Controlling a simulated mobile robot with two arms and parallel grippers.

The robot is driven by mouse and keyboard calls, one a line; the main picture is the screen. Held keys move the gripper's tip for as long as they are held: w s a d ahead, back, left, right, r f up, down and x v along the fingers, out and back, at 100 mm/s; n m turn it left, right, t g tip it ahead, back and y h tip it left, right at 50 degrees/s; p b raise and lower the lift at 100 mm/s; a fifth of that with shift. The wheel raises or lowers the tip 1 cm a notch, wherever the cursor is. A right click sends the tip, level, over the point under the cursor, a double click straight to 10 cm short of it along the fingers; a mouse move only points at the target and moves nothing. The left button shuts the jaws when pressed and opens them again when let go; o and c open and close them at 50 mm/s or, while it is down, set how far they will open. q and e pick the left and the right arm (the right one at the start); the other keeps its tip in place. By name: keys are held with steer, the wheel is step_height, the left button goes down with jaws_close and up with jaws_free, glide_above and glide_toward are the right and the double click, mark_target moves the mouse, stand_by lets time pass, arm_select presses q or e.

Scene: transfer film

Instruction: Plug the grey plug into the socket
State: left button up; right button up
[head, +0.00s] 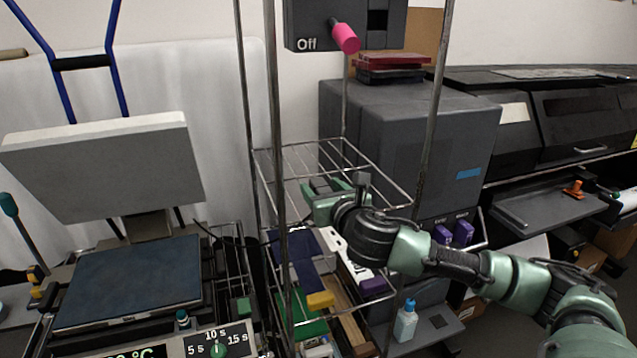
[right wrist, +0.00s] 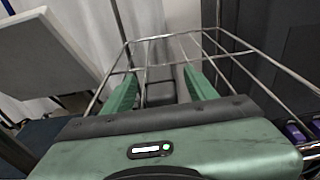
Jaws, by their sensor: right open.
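My right gripper (head: 312,194) is by the wire rack in the head view, its green fingers pointing left. In the right wrist view the same gripper (right wrist: 160,73) has its two fingers wide apart, with the rack's wires around and beyond them. A dark grey block-like surface (right wrist: 160,88) shows between the fingers; I cannot tell what it is or whether it touches them. I cannot make out the grey plug for certain. A dark box (head: 300,20) marked "Off" has black square recesses (head: 377,20); I cannot tell whether these are the socket. My left gripper is not in view.
The wire rack (head: 330,145) and its upright posts (head: 272,100) stand close around my right gripper. A large grey machine (head: 400,130) stands behind. A pink-knobbed lever (head: 345,38) sticks out above. A press with a raised pale plate (head: 100,165) is at left.

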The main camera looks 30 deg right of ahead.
steer(key=shift+s+r, duration=0.1)
steer(key=shift+s, duration=0.05)
jaws_close()
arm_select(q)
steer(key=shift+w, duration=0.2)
